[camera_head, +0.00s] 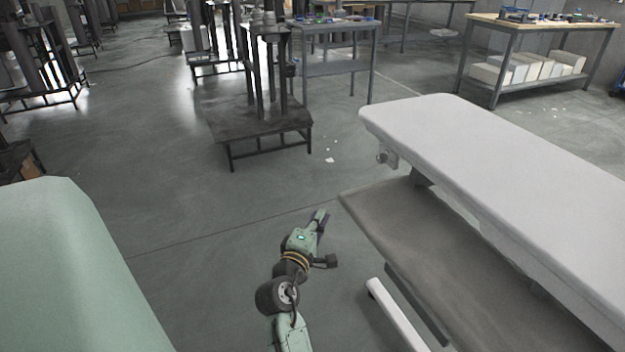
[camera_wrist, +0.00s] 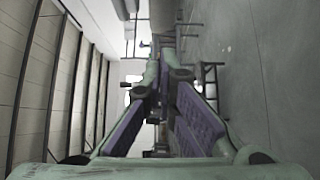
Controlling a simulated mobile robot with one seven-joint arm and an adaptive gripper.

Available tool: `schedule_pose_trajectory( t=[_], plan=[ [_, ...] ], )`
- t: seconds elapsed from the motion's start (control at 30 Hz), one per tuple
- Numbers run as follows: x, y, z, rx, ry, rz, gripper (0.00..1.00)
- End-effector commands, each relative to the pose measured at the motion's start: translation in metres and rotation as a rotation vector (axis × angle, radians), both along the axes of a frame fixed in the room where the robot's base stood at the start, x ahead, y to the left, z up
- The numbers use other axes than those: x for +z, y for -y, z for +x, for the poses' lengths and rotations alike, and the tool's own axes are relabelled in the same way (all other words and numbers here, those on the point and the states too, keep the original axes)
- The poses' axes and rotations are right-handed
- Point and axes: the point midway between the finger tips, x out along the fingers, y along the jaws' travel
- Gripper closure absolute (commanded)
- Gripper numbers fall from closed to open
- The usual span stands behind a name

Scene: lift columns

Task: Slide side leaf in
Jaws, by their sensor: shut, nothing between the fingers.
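The side leaf (camera_head: 440,245) is a flat grey-brown panel at the right in the head view. It sticks out to the left from under the white padded top (camera_head: 500,150) of a long table. Its left edge is bare. My gripper (camera_head: 320,217) is just left of the leaf's far left corner, with a gap of floor visible between them in the picture. I cannot tell its height against the leaf. In the wrist view my gripper's purple-padded fingers (camera_wrist: 163,72) come together at the tips, shut and empty. I cannot make out the leaf there.
A pale bar (camera_head: 393,314) lies low under the leaf. A small knob fitting (camera_head: 386,157) sits at the table's far end. A dark low stand (camera_head: 262,125) and workbenches (camera_head: 540,40) stand farther back. Open floor (camera_head: 200,215) spreads left of my arm.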

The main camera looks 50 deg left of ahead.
Motion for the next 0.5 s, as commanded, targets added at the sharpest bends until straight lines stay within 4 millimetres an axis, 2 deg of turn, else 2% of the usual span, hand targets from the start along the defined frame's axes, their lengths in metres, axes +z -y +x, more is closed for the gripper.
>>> schedule_pose_trajectory(
  t=[0.07, 0.2, 0.33, 0.5],
  plan=[
    [0.003, -0.007, 0.016, -0.001, 0.000, 0.001, 1.00],
    [0.002, 0.001, 0.037, -0.002, -0.002, 0.001, 1.00],
    [0.001, 0.005, 0.048, -0.001, -0.001, 0.000, 1.00],
    [0.000, 0.006, 0.053, 0.002, 0.000, 0.001, 1.00]
  ],
)
